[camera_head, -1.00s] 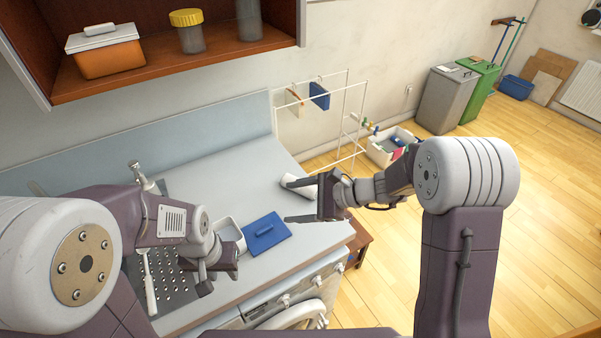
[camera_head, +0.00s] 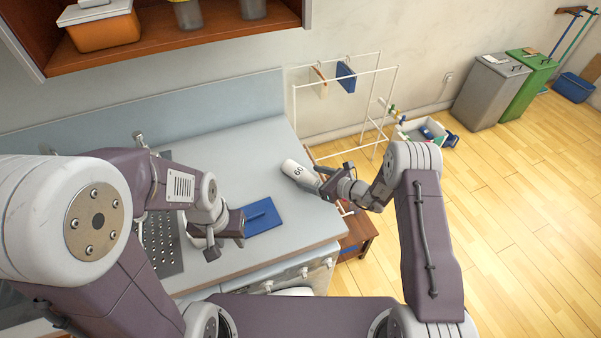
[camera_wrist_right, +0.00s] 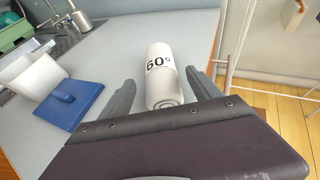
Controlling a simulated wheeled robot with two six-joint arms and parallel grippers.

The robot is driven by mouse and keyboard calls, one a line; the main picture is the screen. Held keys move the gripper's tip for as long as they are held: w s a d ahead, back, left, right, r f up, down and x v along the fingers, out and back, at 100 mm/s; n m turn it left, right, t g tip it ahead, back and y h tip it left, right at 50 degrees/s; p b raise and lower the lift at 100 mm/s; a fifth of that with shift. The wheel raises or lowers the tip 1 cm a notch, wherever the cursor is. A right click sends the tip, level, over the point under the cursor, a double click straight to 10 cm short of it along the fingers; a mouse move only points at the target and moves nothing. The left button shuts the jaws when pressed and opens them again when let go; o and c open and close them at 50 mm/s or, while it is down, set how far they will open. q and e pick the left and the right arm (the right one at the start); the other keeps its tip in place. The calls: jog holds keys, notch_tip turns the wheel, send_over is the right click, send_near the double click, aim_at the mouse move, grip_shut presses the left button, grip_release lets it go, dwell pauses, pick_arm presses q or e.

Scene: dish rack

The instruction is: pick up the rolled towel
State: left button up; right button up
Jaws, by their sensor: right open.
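The rolled towel (camera_head: 296,171) is white with a dark "60°" mark and lies on the counter near its right end. In the right wrist view the towel (camera_wrist_right: 160,62) points away from me, its spiral end nearest. My right gripper (camera_head: 314,181) is at the towel's near end. In the wrist view its open fingers (camera_wrist_right: 161,84) stand on either side of that end, with gaps showing; contact is not visible. My left gripper (camera_head: 215,243) hangs over the counter beside the drainer, far from the towel; its jaw opening is unclear.
A blue lid-like piece with a handle (camera_head: 263,218) lies left of the towel, with a white tub (camera_wrist_right: 32,76) beside it. A metal drainer (camera_head: 160,243) is at the left. A white drying rack (camera_head: 340,100) stands beyond the counter's right edge. Counter behind the towel is clear.

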aim_at(300, 173)
jog(key=shift+w+a+f, duration=0.15)
jog(key=shift+w+a, duration=0.05)
jog(key=shift+w, duration=0.05)
jog(key=p+x, duration=0.1)
jog(key=x, duration=0.4)
jog(key=shift+w+a+f, duration=0.1)
jog(key=c, duration=1.6)
